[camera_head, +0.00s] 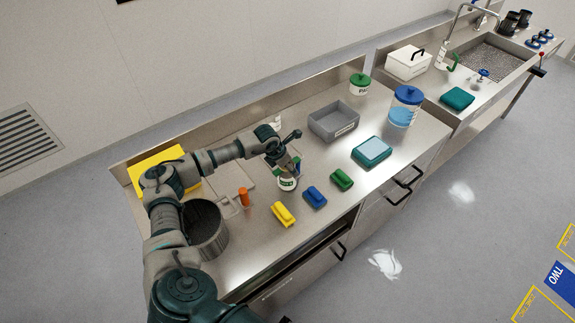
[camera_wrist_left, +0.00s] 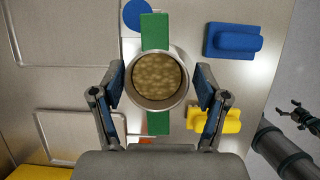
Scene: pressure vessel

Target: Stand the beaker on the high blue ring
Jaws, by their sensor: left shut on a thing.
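The beaker (camera_wrist_left: 159,80) is held between the two fingers of my left gripper (camera_wrist_left: 160,88). From above, in the left wrist view, it has a pale round rim and speckled brown contents. In the head view, my left gripper (camera_head: 284,167) is over the steel bench, with a white and green round thing (camera_head: 287,184) just below it. A green strip (camera_wrist_left: 155,31) passes behind the beaker. A flat blue round shape (camera_wrist_left: 137,14) lies beside the strip's upper end; I cannot tell whether it is the high blue ring. A dark gripper-like part (camera_wrist_left: 300,115), probably my right gripper, shows at the right.
Yellow (camera_head: 283,214), blue (camera_head: 315,197) and green (camera_head: 341,179) blocks lie along the bench front. A grey bin (camera_head: 333,121), a teal-edged box (camera_head: 371,152) and a blue-lidded jar (camera_head: 405,106) stand farther right. A steel pot (camera_head: 205,228) and an orange item (camera_head: 244,197) are at left.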

